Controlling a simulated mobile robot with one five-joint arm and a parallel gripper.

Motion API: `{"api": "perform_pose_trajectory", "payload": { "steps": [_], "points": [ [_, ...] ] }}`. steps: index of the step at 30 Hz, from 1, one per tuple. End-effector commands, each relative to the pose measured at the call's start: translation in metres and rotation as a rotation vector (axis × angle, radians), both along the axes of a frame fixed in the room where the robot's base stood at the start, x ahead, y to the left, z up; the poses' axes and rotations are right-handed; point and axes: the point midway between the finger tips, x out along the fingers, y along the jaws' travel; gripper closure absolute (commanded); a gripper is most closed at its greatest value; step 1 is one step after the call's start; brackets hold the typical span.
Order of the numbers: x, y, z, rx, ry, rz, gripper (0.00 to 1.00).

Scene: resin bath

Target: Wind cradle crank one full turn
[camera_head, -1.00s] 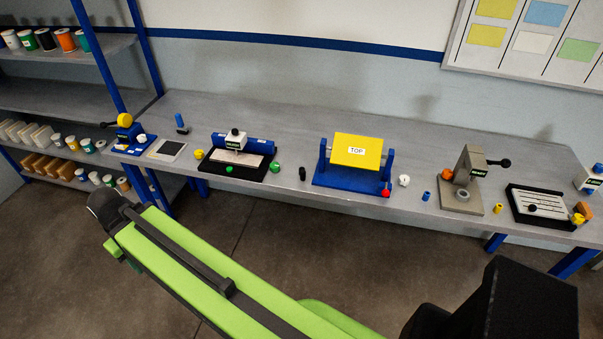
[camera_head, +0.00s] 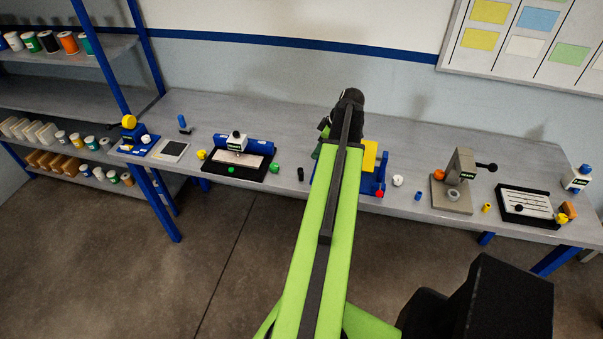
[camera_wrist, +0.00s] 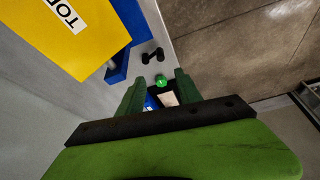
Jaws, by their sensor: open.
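The cradle is a yellow block on a blue base, partly hidden behind my arm in the head view. A strip of the yellow block (camera_head: 369,157) and the red knob (camera_head: 380,194) of the crank show to the right of my arm. In the wrist view the yellow block (camera_wrist: 75,30) fills the upper left with part of its label, beside a blue upright (camera_wrist: 128,30). The crank is not seen there. My gripper (camera_wrist: 160,92) is open, its green fingers apart with nothing held, over the bench near the cradle's front side.
A white round knob (camera_head: 398,180) and a blue cylinder (camera_head: 418,196) lie right of the cradle. A grey press (camera_head: 455,185) stands farther right. A small black piece (camera_wrist: 152,55) and green piece (camera_wrist: 161,80) lie beyond my fingers.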

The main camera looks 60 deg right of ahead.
Motion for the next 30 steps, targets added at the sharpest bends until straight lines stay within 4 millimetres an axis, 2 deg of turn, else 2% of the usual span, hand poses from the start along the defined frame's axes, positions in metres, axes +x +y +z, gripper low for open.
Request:
{"api": "perform_pose_trajectory", "payload": {
  "steps": [5, 8, 27, 30],
  "points": [
    [0.002, 0.001, -0.007, -0.001, 0.001, 0.001, 0.58],
    [0.005, 0.001, -0.018, 0.0, 0.001, 0.001, 0.58],
    [0.056, 0.008, -0.146, 0.0, 0.002, 0.0, 0.58],
    [0.062, 0.009, -0.159, 0.001, 0.002, -0.001, 0.58]
  ]
}}
